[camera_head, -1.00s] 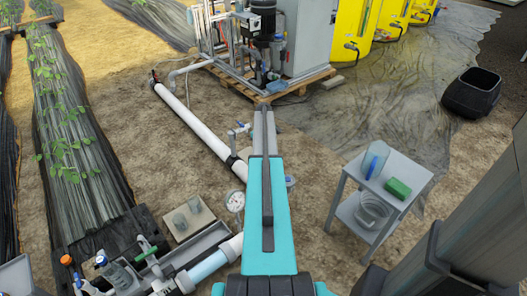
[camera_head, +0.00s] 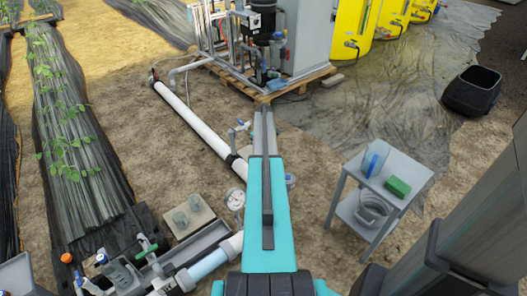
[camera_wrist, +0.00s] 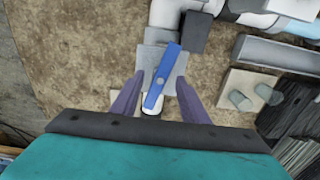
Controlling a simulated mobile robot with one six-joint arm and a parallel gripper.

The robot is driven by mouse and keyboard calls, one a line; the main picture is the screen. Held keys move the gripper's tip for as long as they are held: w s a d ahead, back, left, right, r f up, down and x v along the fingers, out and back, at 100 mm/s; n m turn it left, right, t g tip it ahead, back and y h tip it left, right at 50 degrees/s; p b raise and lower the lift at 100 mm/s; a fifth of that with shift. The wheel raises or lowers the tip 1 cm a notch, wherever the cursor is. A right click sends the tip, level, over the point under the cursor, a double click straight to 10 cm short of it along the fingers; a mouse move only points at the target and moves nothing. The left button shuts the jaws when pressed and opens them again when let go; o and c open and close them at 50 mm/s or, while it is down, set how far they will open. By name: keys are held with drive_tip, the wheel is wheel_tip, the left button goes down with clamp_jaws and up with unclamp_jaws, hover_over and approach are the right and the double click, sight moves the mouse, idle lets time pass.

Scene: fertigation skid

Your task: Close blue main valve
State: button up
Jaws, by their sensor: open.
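The blue valve handle (camera_wrist: 161,77) is a flat bar with a round hub, in the middle of the wrist view. It lies slightly slanted, its far end to the upper right, over a light grey block below a grey pipe elbow (camera_wrist: 178,12). My gripper (camera_wrist: 160,86) is open, with one purple finger on each side of the handle. Gaps show between handle and fingers; I cannot tell how far the fingertips reach down. A white rounded end (camera_wrist: 152,110) shows at the handle's near end. In the head view, my teal arm covers the middle and I cannot make out the gripper.
A grey tray (camera_wrist: 275,52) and a slab with two small cups (camera_wrist: 240,88) lie right of the handle in the wrist view. The head view shows a pressure gauge (camera_head: 235,199), a long white pipe (camera_head: 190,117) and a small grey table (camera_head: 400,170) at right.

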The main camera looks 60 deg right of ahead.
drive_tip(key=shift+f, duration=1.45)
